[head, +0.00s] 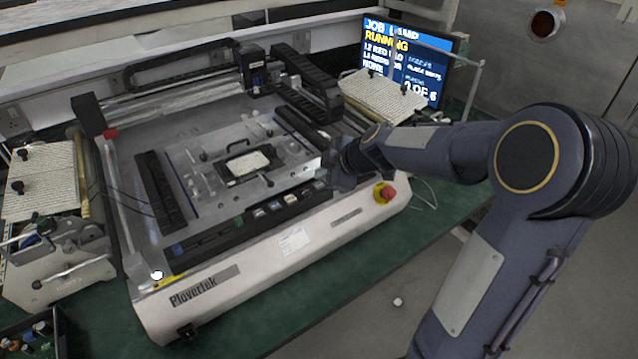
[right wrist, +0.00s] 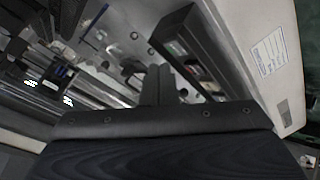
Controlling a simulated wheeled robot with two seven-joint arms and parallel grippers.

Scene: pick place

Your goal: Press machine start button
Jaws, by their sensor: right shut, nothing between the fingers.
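The white Plovertek machine (head: 240,295) sits on the green bench. A dark strip along its front edge carries several small buttons (head: 275,206); I cannot read which is the start button. The strip also shows in the right wrist view (right wrist: 190,52), with coloured buttons in a row. A red mushroom knob on a yellow base (head: 384,192) is at the machine's right front corner. My right gripper (head: 338,172) is over the right end of the strip, shut and empty. Its fingers (right wrist: 158,72) are together in the wrist view; whether they touch a button is unclear. My left gripper is out of view.
A screen (head: 410,60) behind the machine reads "RUNNING". A fixture plate (head: 205,195) and a dark gantry (head: 310,90) stand close to the right gripper. The green bench front (head: 330,295) is mostly clear.

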